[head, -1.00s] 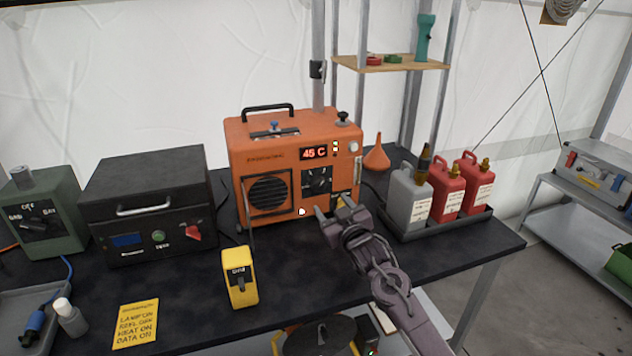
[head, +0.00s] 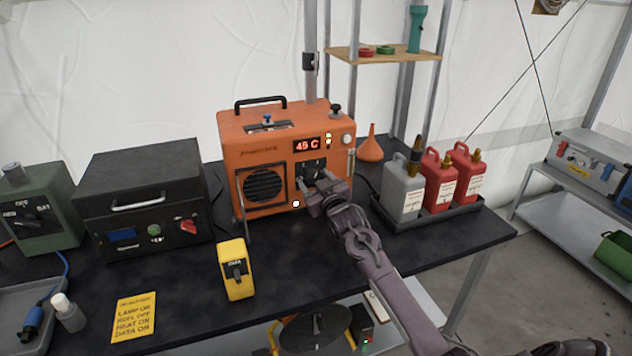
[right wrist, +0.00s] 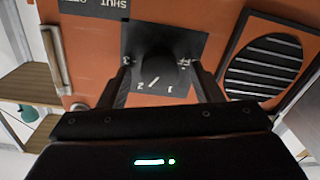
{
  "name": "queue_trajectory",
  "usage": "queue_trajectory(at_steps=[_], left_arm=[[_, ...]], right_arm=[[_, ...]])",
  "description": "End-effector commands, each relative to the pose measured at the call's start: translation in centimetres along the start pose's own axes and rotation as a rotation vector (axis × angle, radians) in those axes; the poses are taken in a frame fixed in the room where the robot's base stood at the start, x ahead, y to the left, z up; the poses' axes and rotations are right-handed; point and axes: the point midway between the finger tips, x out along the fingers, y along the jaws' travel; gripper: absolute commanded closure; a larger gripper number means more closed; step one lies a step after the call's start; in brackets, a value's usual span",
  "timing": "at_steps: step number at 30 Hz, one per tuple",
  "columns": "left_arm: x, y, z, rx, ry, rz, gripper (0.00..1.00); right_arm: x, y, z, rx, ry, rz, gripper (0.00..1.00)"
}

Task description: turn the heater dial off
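The orange heater (head: 228,140) stands on the black table, its red display (head: 306,145) reading 45 C. Its black dial (head: 312,168) on a dark plate is partly covered by my right gripper in the head view. In the right wrist view the dark round dial (right wrist: 156,66) shows on its plate with numbers 1, 2 and 3. My right gripper (head: 322,187) is at the heater's front. Its fingers (right wrist: 160,82) are spread on both sides of the dial, with gaps that suggest no grip. Where the dial points is unclear. My left gripper is out of view.
A yellow switch box (head: 236,270) stands in front of the heater. A black case (head: 140,190) is to its left. A tray (head: 440,213) with a grey can (head: 402,192) and red cans (head: 438,180) is right of my right arm. An orange funnel (head: 370,148) stands beside the heater.

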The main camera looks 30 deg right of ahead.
Motion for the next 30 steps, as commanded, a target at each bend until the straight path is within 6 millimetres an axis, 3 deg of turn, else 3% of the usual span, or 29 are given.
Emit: queue_trajectory(at_steps=[1,10,20,30], left_arm=[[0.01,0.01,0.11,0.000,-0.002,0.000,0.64],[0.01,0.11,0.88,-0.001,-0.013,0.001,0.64],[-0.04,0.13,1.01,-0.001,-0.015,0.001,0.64],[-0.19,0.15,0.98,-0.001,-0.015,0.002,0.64]], right_arm=[[-0.01,0.00,0.01,0.000,0.000,0.000,0.47],[-0.03,-0.01,0.01,0.000,0.000,0.000,0.86],[-0.02,-0.05,-0.02,-0.052,-0.001,-0.003,0.86],[0.00,0.04,-0.09,-0.293,-0.007,-0.003,0.86]])
